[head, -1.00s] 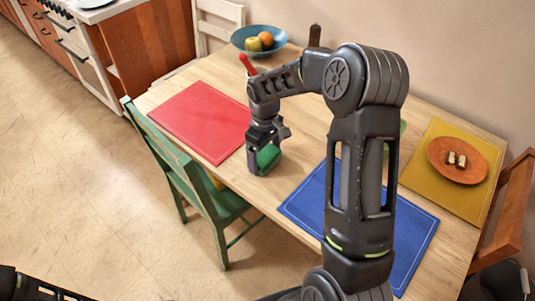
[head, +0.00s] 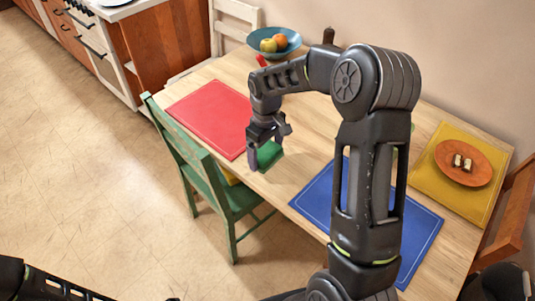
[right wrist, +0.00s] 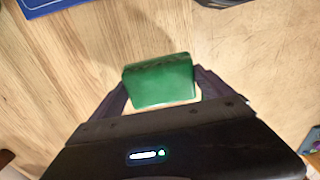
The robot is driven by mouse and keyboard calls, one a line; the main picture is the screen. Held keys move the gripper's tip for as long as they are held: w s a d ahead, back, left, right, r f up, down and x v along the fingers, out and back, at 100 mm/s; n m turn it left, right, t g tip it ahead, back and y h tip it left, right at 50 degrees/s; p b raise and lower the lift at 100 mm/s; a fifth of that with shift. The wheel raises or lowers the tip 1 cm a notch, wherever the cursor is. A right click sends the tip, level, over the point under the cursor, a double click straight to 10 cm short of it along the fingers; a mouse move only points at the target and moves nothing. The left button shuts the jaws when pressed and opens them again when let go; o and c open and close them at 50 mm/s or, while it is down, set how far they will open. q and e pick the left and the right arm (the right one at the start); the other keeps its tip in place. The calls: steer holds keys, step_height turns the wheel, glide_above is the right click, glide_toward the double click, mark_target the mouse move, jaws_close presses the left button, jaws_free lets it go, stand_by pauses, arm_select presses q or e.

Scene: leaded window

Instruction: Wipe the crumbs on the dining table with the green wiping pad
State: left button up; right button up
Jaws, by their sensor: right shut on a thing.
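The green wiping pad (head: 270,154) is held by my right gripper (head: 266,150), low over the dining table (head: 310,122) near its front edge, between the red and blue mats. I cannot tell whether the pad touches the wood. The right wrist view shows the green pad (right wrist: 160,82) between the two fingers of my right gripper (right wrist: 163,94), with bare wood around it. I cannot make out any crumbs; part of the tabletop is hidden behind my right arm. My left gripper is not in view; only dark parts of my left arm show at the lower left.
A red mat (head: 212,116), a blue mat (head: 318,198) and a yellow mat (head: 440,185) lie on the table. An orange plate (head: 449,172) holds small pieces. A blue bowl (head: 258,47) of fruit stands at the back. A green chair (head: 205,178) stands at the front edge.

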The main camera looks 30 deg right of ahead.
steer(key=shift+r+p, duration=1.05)
steer(key=shift+r, duration=0.85)
